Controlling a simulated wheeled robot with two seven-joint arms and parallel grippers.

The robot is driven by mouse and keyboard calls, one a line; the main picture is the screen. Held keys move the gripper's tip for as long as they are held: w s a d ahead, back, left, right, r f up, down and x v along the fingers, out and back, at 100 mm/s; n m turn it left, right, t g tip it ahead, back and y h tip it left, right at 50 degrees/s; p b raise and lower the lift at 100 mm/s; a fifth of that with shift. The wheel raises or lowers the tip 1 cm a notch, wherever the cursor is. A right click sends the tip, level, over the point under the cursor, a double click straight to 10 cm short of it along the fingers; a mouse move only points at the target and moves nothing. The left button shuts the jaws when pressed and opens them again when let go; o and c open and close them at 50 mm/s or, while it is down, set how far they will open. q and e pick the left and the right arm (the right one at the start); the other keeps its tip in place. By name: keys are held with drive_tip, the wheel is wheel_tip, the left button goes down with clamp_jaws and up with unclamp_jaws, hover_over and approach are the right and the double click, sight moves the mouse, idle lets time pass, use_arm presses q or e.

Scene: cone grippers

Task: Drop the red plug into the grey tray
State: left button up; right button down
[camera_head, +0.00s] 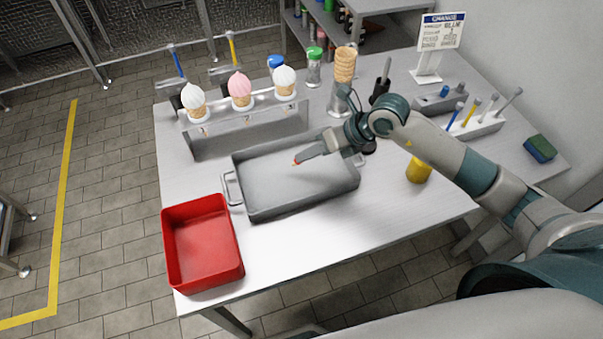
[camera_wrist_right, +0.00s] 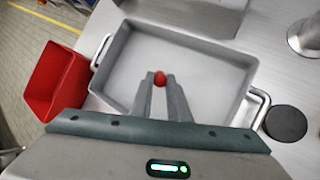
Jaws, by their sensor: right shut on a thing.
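The grey tray (camera_head: 262,196) stands in the middle of the table with a handle at each end. It also shows in the right wrist view (camera_wrist_right: 205,52), and its inside looks empty. My right gripper (camera_head: 300,160) reaches in from the right and is over the tray. It is shut on the red plug (camera_wrist_right: 160,78), which sits between the fingertips. In the head view the plug (camera_head: 296,162) is a small red spot at the finger ends. How high it is above the tray floor is hard to tell. My left gripper is not in view.
A red bin (camera_head: 203,245) stands left of the tray. Behind the tray a rack (camera_head: 247,120) holds ice cream cones. A yellow cup (camera_head: 418,171) and a pen holder (camera_head: 476,125) are to the right. The table's front is clear.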

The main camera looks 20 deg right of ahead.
drive_tip(key=shift+f, duration=0.6)
drive_tip(key=c, duration=1.6)
unclamp_jaws()
drive_tip(key=shift+d, duration=0.1)
